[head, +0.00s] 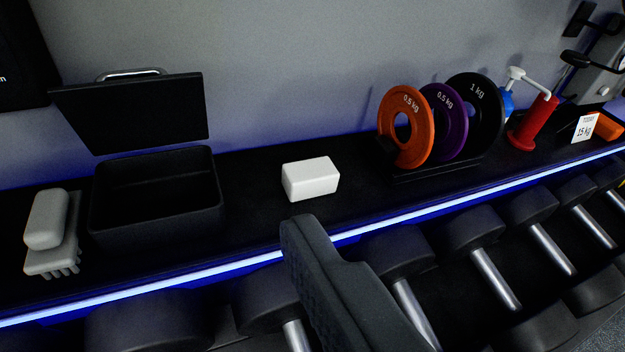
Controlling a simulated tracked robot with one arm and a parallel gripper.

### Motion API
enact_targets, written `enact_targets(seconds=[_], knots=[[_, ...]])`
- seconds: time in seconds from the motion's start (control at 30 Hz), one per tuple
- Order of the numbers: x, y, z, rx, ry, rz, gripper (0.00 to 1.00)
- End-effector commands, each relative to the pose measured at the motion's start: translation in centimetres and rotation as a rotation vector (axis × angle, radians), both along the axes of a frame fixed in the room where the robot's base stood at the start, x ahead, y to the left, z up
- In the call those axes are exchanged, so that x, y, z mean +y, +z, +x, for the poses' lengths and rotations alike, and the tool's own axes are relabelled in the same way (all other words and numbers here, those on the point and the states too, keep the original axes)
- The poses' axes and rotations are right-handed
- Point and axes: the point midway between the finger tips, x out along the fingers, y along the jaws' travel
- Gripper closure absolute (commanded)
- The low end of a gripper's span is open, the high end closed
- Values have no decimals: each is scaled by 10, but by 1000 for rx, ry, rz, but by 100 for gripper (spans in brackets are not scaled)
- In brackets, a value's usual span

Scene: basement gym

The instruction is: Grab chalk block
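The chalk block (311,179) is a white block lying on the black shelf top, near the middle of the head view. Nothing touches it. My gripper (310,235) shows as a dark, textured finger part reaching up from the bottom, in front of the shelf edge. Its tip is below the block in the picture and apart from it. I cannot make out two separate fingertips, so its opening is unclear. No object shows in it.
An open black box (155,235) with raised lid stands left of the block; a pale grey brush (48,225) lies further left. Weight plates (408,160) stand in a rack to the right, then a red pump bottle (533,125). Dumbbells (480,240) fill the rack below the lit edge.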

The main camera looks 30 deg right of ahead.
Motion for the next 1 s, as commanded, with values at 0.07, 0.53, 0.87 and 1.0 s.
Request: enact_targets(seconds=[0.07, 0.53, 0.87, 1.0], knots=[[-21, -14, 31, 41, -21, 6, 2], [-143, -127, 112, 188, -172, 28, 2], [-156, -147, 125, 201, -187, 28, 2], [-158, -155, 138, 201, -186, 28, 2]])
